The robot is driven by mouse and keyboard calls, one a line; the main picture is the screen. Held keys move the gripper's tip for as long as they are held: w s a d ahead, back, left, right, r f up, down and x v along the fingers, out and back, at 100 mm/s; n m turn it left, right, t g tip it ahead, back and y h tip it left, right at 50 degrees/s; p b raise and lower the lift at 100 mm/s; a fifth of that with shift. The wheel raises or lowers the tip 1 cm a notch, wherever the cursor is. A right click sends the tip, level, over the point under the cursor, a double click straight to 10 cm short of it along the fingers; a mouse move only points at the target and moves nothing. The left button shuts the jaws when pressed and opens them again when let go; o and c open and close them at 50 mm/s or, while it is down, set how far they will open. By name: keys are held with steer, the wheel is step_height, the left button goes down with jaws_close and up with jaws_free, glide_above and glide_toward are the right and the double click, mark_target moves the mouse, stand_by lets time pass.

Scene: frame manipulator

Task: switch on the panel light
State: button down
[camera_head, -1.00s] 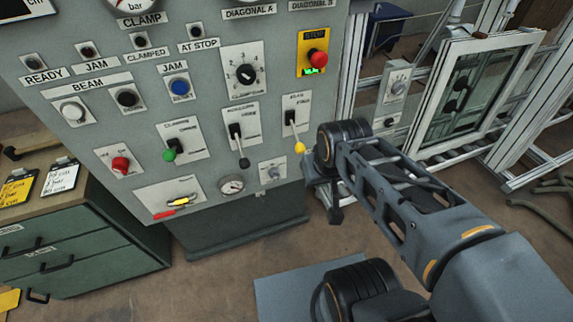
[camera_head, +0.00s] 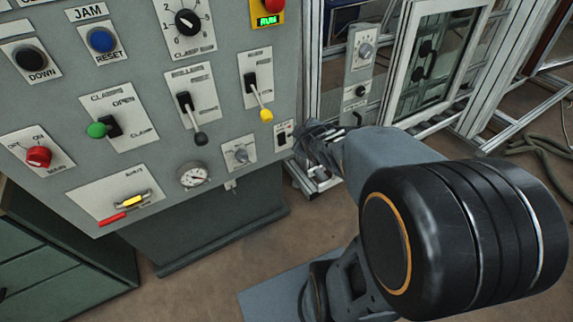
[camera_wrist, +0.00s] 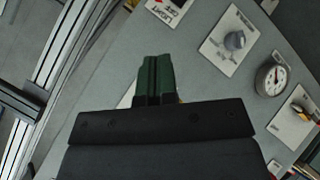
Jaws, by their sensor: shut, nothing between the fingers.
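The light switch plate (camera_head: 284,135) is a small white plate at the lower right corner of the grey control panel. A dark toggle shows on it, but its position is too small to tell. In the wrist view, part of a plate lettered LIGHT (camera_wrist: 166,9) shows at the top edge; its switch cannot be made out. My gripper (camera_head: 303,143) is just right of the switch plate in the head view, partly hidden by my arm. In the wrist view, its green fingers (camera_wrist: 155,72) are together and empty, below the LIGHT plate in the picture. Contact with the panel cannot be told.
Left of the switch are a grey knob (camera_head: 240,153) and a round gauge (camera_head: 193,176). A yellow-tipped lever (camera_head: 262,98) and a black-tipped lever (camera_head: 192,118) stick out above. A metal frame (camera_head: 400,70) stands right of the panel.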

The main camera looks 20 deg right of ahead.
mark_target(283, 144)
steer(key=w+d+f+n+t+y+b, duration=0.1)
steer(key=f+n+t+y+b, duration=0.1)
steer(key=f+n+b, duration=0.3)
steer(key=w+d+f+n+t+y+b, duration=0.2)
steer(key=f+n+t+b, duration=0.2)
steer(key=f, duration=0.9)
steer(key=n+b, duration=0.2)
steer(key=b, duration=0.1)
steer(key=shift+y+b, duration=0.4)
steer(key=w+b, duration=0.1)
steer(key=w, duration=0.3)
steer(key=w+a+f+b, duration=0.1)
steer(key=w, duration=0.4)
steer(key=w+f+b, duration=0.1)
steer(key=w, duration=0.3)
steer(key=shift+w+a, duration=0.3)
steer(key=shift+w, duration=0.05)
